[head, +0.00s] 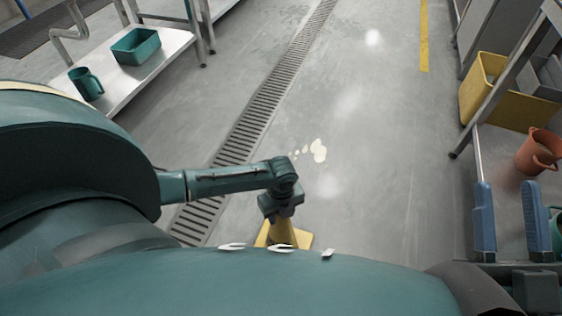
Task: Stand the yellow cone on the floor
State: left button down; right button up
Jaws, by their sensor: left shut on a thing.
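The yellow cone (283,233) shows low in the middle of the head view, with a square yellow base. It looks upright, but my body hides its lower front part. I cannot tell whether its base touches the floor. My left gripper (281,213) points down and is shut on the top of the cone. The grey concrete floor (375,190) spreads around it. My right gripper is not in view.
A drain grate (262,103) runs diagonally left of the cone. Pale spill spots (318,150) lie just beyond it. A metal bench (122,78) holds a green tray (136,46) and jug (87,84). A yellow bin (505,108) and orange bucket (537,152) stand right.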

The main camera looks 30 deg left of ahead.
pick_arm(q)
jog(key=c, duration=0.8)
grip_release()
jog(key=shift+f, duration=0.1)
jog(key=shift+o, duration=0.2)
notch_tip(320, 180, up, 7)
jog(key=p, duration=0.3)
jog(key=shift+f+p, duration=0.1)
jog(key=shift+p, duration=0.3)
notch_tip(320, 180, up, 4)
jog(key=shift+r+p, duration=0.15)
jog(key=shift+p, duration=0.8)
jog(key=shift+r, duration=0.6)
pick_arm(e)
jog(key=shift+s+d+f+m+g+h, duration=0.1)
jog(key=shift+s+f+m+g+h, duration=0.15)
jog(key=shift+f+h, duration=0.3)
jog(key=shift+s+a+f+m+g+h, duration=0.1)
jog(key=shift+f+m+g+h, duration=0.25)
jog(key=shift+f+h, duration=0.2)
jog(key=shift+s+d+f+m+g+h, duration=0.1)
jog(key=shift+s+f+m+g+h, duration=0.15)
jog(key=shift+f+h, duration=0.3)
pick_arm(q)
jog(key=shift+s, duration=0.1)
